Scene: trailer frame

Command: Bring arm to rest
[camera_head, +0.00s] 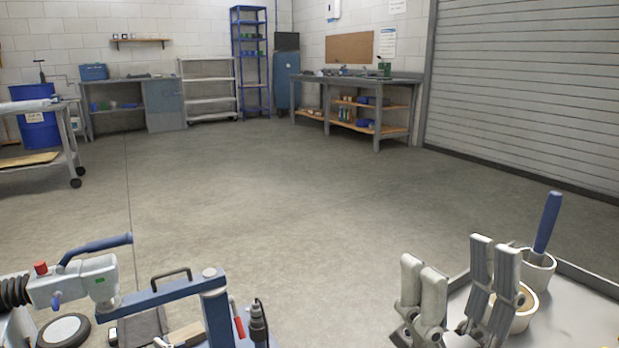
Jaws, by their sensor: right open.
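My right gripper (452,285) is at the lower right of the head view, with its pale grey fingers pointing up. The fingers stand apart, with a clear gap and nothing between them. It is in front of the left edge of a grey metal surface (572,318). I cannot tell whether it touches that surface. My left gripper is not in view.
Just right of the fingers are a pale cup (522,312) and another cup (537,272) with a blue-handled tool (547,222). A blue frame (172,294) with a grey handled device (85,280) is at lower left. The middle floor (270,210) is clear.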

